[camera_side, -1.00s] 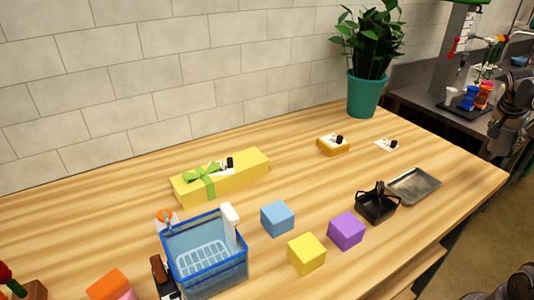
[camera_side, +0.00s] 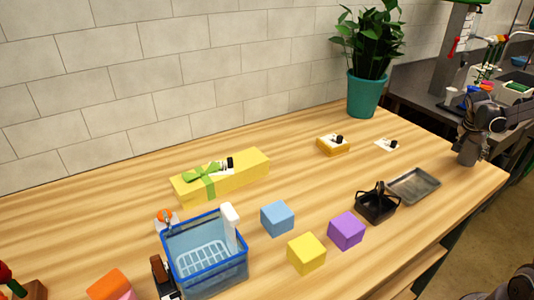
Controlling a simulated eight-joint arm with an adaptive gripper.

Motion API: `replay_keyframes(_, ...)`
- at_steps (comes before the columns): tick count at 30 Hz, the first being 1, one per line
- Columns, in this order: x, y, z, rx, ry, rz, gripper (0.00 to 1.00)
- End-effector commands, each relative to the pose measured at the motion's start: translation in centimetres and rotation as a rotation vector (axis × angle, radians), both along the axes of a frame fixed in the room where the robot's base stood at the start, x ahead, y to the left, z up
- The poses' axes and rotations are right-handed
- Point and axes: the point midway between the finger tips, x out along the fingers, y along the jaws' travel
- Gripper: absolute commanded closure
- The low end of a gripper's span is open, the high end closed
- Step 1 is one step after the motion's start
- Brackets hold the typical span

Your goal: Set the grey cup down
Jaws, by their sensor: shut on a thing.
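My gripper (camera_side: 467,158) is at the right end of the wooden table, pointing down. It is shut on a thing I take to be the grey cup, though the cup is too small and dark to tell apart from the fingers. I cannot tell whether its base touches the table. The wooden table (camera_side: 130,178) is bare just left of my gripper.
A metal tray (camera_side: 415,184) and a black basket (camera_side: 376,205) lie left of and nearer than my gripper. A small white card with a black item (camera_side: 386,144) is to its left. A potted plant (camera_side: 365,95) stands behind. A dark side counter (camera_side: 420,90) is beyond.

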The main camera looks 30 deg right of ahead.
Motion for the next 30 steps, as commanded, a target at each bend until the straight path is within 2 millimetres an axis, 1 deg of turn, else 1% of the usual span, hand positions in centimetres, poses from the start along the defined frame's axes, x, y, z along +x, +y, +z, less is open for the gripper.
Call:
replay_keyframes(7,0.0,0.0,-0.3,0.0,0.0,0.0,0.81)
replay_keyframes(8,0.0,0.0,-0.3,0.0,0.0,0.0,0.43)
replay_keyframes(9,0.0,0.0,-0.3,0.0,0.0,0.0,0.31)
replay_keyframes(10,0.0,0.0,-0.3,0.0,0.0,0.0,0.23)
replay_keyframes(19,0.0,0.0,-0.2,0.0,0.0,0.0,0.23)
replay_keyframes(22,0.0,0.0,0.1,0.0,0.0,0.0,0.23)
replay_keyframes(26,0.0,0.7,1.2,0.0,0.0,0.001,0.23)
replay_keyframes(30,0.0,2.0,3.2,0.0,0.0,0.002,0.23)
